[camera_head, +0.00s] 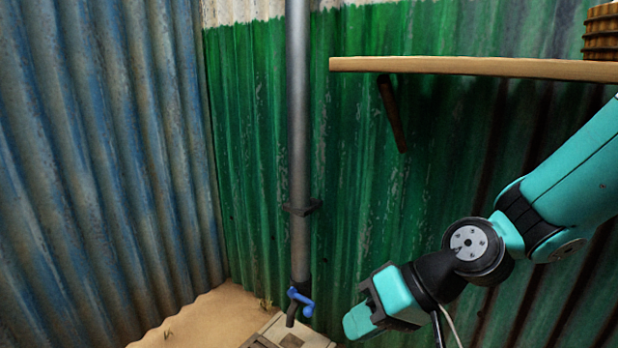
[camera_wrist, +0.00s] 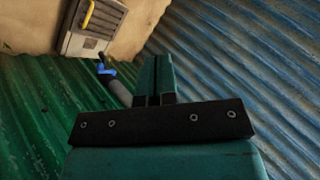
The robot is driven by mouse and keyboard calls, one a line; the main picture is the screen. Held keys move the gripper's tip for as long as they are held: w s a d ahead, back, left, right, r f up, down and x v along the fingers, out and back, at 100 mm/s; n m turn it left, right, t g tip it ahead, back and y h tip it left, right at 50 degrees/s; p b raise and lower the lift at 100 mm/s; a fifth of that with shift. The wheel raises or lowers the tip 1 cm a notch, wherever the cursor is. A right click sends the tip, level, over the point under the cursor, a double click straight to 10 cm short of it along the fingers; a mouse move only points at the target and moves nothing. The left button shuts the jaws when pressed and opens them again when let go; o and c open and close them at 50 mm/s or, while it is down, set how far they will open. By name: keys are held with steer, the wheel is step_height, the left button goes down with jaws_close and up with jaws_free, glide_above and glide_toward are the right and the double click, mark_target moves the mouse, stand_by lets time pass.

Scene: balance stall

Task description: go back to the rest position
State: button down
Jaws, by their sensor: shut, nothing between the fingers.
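My gripper (camera_head: 362,318) is teal and hangs at the lower middle of the head view, at the end of my arm, pointing down and to the left. In the wrist view my gripper (camera_wrist: 158,72) shows with its two fingers together and nothing between them. It is to the right of a grey pipe (camera_head: 299,150) with a blue tap (camera_head: 300,300) at its lower end. The blue tap also shows in the wrist view (camera_wrist: 106,70), left of the fingers. I cannot tell the exact gap between gripper and tap.
A wooden shelf (camera_head: 470,67) with a dark bracket (camera_head: 392,112) is at the upper right, above my arm. A woven basket-like object (camera_head: 601,35) stands on it. Corrugated blue (camera_head: 100,150) and green walls (camera_head: 245,130) close the corner. A pale slatted box (camera_wrist: 92,28) with a yellow handle lies on sandy ground.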

steer(key=s+d+r+n+g+h+p, duration=0.1)
steer(key=s+d+r+n+h, duration=0.1)
steer(key=s+d+r, duration=0.3)
steer(key=s+d+r+n+h+p, duration=0.1)
steer(key=s+d+r+h+p, duration=0.15)
steer(key=s+r, duration=0.4)
step_height(320, 180, up, 37)
steer(key=p, duration=3.7)
steer(key=shift+s+d+r, duration=0.15)
steer(key=shift+s+d, duration=0.1)
steer(key=shift+s, duration=0.1)
steer(key=shift+h, duration=0.25)
